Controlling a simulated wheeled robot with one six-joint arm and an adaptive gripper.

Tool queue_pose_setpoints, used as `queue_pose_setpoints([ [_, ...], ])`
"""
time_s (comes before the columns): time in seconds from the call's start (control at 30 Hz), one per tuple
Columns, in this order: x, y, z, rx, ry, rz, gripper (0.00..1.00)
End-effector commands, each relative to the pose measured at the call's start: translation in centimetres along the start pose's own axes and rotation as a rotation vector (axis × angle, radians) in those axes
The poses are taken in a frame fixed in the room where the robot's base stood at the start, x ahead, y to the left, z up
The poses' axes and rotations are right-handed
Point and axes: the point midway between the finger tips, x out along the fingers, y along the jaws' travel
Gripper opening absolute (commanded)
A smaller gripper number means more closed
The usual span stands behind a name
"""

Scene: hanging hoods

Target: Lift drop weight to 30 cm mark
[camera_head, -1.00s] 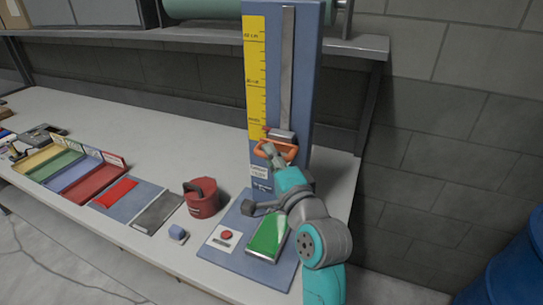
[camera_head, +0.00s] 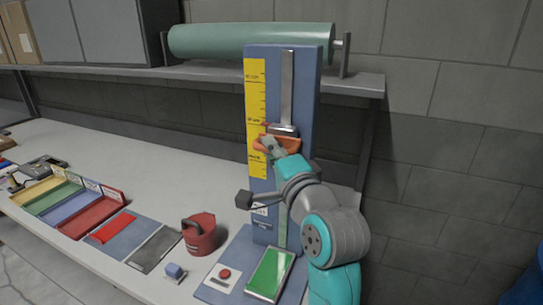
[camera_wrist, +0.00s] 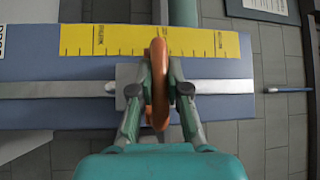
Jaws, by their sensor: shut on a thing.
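The drop weight (camera_head: 284,130) is a grey block with an orange handle (camera_head: 291,146), on a metal rail up a blue upright board (camera_head: 307,100). A yellow scale (camera_head: 256,95) runs along the rail's left side. The block is slightly below the scale's middle label; the lettering is too small to read surely. My gripper (camera_head: 272,148) is shut on the orange handle. In the wrist view, the fingers of my gripper (camera_wrist: 159,90) press the orange handle (camera_wrist: 160,60) from both sides, with the grey block (camera_wrist: 125,75) partly hidden behind.
At the board's foot are a green pad (camera_head: 269,273) and a red button (camera_head: 225,273). A red weight with a handle (camera_head: 200,236) stands left of them. Coloured trays (camera_head: 88,215) lie further left. A shelf with a green roll (camera_head: 250,40) is behind the board.

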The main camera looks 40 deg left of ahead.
Motion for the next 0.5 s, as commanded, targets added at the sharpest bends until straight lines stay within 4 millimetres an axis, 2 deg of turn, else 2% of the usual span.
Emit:
queue_pose_setpoints([
  [0.07,-0.02,-0.2,-0.05,-0.001,0.002,-0.005,0.0],
  [0.1,-0.02,-0.2,-0.05,-0.001,0.002,-0.005,0.18],
  [0.2,-0.02,-0.19,-0.06,-0.001,0.002,-0.005,0.41],
  [0.5,-0.05,-0.05,-0.03,-0.001,0.001,-0.002,0.41],
])
